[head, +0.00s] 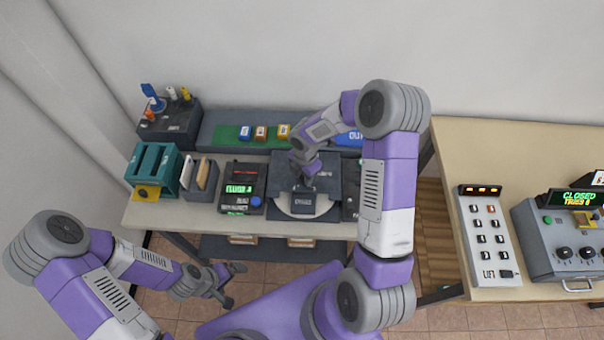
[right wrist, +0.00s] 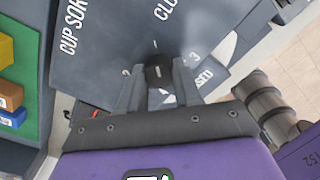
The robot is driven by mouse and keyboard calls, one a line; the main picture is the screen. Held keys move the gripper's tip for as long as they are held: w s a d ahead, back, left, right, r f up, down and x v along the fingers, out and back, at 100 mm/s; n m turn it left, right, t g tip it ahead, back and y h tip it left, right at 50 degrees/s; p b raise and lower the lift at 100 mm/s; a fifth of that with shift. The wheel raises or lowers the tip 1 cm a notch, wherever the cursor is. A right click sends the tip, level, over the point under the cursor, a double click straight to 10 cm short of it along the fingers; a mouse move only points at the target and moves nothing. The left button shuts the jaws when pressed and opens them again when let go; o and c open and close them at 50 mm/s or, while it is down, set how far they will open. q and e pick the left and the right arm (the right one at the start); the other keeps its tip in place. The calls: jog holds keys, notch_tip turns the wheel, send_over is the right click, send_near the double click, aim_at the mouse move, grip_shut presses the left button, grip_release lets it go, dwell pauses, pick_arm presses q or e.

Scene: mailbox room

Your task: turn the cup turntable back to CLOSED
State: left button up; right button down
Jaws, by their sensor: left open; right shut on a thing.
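The cup turntable (head: 300,212) is a dark unit with a pale round disc at the middle of the left table. In the right wrist view its dark top panel (right wrist: 105,45) shows the lettering "CUP SOR..." and part of "CLO...", with "...SED" lower right. My right gripper (head: 303,186) reaches down over the unit. In the right wrist view its fingers (right wrist: 158,88) are shut on a round dark knob (right wrist: 158,72). A pale wedge shows to the right of the knob. My left gripper (head: 233,283) is open and empty, in front of the table and away from the turntable.
Left of the turntable stand a box with a green display (head: 243,188), a sorter with envelopes (head: 199,180) and a teal rack (head: 153,168). Several coloured blocks (head: 262,132) sit behind on a green strip. A grey console reading CLOSED (head: 562,245) stands on the right table.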

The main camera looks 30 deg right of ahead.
jog(key=shift+w+r, duration=0.1)
dwell(0.4)
jog(key=c, duration=0.8)
grip_release()
notch_tip(320, 180, up, 8)
jog(key=shift+f+p, duration=0.25)
jog(key=shift+p, duration=0.25)
